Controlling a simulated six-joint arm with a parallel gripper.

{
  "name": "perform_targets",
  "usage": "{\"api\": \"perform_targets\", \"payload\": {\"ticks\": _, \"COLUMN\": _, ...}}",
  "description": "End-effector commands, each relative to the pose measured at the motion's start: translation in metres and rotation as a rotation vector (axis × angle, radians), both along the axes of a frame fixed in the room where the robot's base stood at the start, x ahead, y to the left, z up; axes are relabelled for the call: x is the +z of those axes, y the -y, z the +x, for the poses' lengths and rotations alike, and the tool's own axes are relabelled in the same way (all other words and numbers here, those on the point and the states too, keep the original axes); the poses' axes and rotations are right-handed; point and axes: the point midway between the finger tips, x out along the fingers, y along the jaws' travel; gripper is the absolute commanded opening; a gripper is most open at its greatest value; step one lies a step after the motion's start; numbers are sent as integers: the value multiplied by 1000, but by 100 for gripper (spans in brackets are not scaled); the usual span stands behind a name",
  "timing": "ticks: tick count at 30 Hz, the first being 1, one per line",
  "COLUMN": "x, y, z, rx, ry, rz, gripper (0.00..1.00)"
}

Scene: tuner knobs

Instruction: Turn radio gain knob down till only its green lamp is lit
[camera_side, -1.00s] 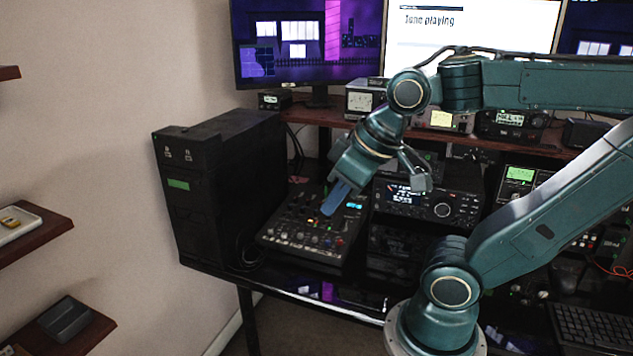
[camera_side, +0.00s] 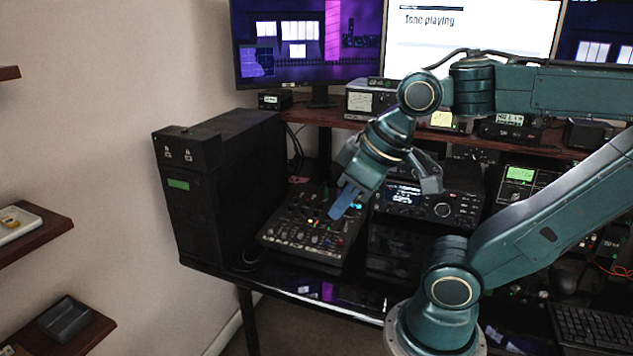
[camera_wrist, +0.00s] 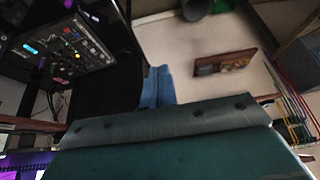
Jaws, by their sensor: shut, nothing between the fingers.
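The mixer panel (camera_side: 300,236) with rows of small knobs and several coloured lamps lies on the desk left of centre. It also shows at the upper left of the wrist view (camera_wrist: 72,52). My gripper (camera_side: 337,213) is shut and empty, with its blue fingers pointing down over the right part of the panel. The closed blue fingers show in the wrist view (camera_wrist: 158,88), to the right of the panel. I cannot tell whether the fingertips touch anything. The gain knob and its green lamp are too small to single out.
A tall black case (camera_side: 215,190) stands close on the panel's left. A radio unit (camera_side: 430,200) with a lit display and a large dial stands on its right. A wooden shelf (camera_side: 330,115) with small devices runs behind, below a monitor (camera_side: 470,30) reading "Tone playing".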

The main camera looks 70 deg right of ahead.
Motion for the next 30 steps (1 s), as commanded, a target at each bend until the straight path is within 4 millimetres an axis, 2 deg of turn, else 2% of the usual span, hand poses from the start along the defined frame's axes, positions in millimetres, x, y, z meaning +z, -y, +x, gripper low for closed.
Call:
{"api": "perform_targets", "payload": {"ticks": 11, "x": 0, "y": 0, "z": 0, "rx": 0, "ry": 0, "rz": 0, "gripper": 2}}
{"api": "perform_targets", "payload": {"ticks": 16, "x": 2, "y": 1, "z": 3, "rx": -12, "ry": -1, "rz": 2, "gripper": 35}}
{"api": "perform_targets", "payload": {"ticks": 17, "x": 2, "y": 2, "z": 4, "rx": -18, "ry": -2, "rz": 3, "gripper": 36}}
{"api": "perform_targets", "payload": {"ticks": 23, "x": 11, "y": 13, "z": 24, "rx": -105, "ry": -16, "rz": 15, "gripper": 36}}
{"api": "perform_targets", "payload": {"ticks": 30, "x": 24, "y": 42, "z": 68, "rx": -301, "ry": -39, "rz": 42, "gripper": 36}}
